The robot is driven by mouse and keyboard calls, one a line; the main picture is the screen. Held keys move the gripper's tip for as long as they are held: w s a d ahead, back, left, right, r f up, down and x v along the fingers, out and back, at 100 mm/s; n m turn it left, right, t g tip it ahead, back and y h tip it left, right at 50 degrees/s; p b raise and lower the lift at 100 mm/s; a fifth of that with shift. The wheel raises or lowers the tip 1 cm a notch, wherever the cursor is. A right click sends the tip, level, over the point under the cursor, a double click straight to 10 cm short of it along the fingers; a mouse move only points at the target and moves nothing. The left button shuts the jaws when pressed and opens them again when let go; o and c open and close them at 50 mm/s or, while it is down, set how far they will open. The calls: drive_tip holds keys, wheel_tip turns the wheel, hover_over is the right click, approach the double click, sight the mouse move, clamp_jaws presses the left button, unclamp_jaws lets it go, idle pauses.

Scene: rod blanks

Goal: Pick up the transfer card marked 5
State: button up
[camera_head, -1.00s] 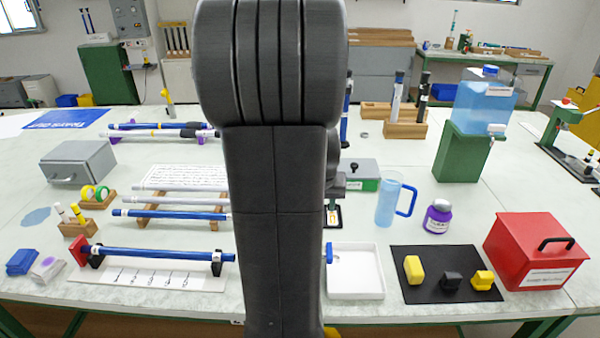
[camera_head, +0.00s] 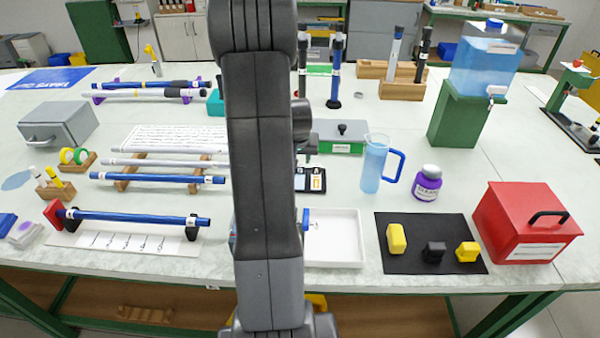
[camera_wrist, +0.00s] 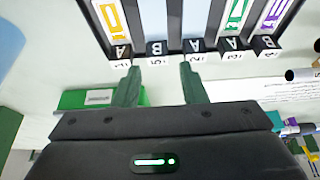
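A black card holder (camera_wrist: 132,22) spans the top of the wrist view, with orange, whitish, light blue, green and purple cards or slots side by side. Small block labels with letters A or B and tiny digits line its near edge, upside down. The second label from the left (camera_wrist: 158,54) seems to read 5, but it is small. My gripper (camera_wrist: 159,68) is open and empty, its fingertips just short of these labels.
A green-based box (camera_head: 335,146) and a blue-handled pitcher (camera_head: 373,165) stand behind and right of the holder. A white tray (camera_head: 350,238) lies in front. A purple jar (camera_head: 427,184) stands right. Blue rods on supports (camera_head: 150,180) lie left of my arm.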

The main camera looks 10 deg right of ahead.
drive_tip(key=shift+d+p+x, duration=0.15)
drive_tip(key=shift+p+x, duration=0.15)
drive_tip(key=shift+x, duration=1.05)
drive_tip(key=shift+d+p+x, duration=0.1)
drive_tip(key=shift+p+x, duration=0.15)
drive_tip(key=shift+x, duration=1.05)
drive_tip(key=shift+w, duration=0.1)
drive_tip(key=c, duration=0.7)
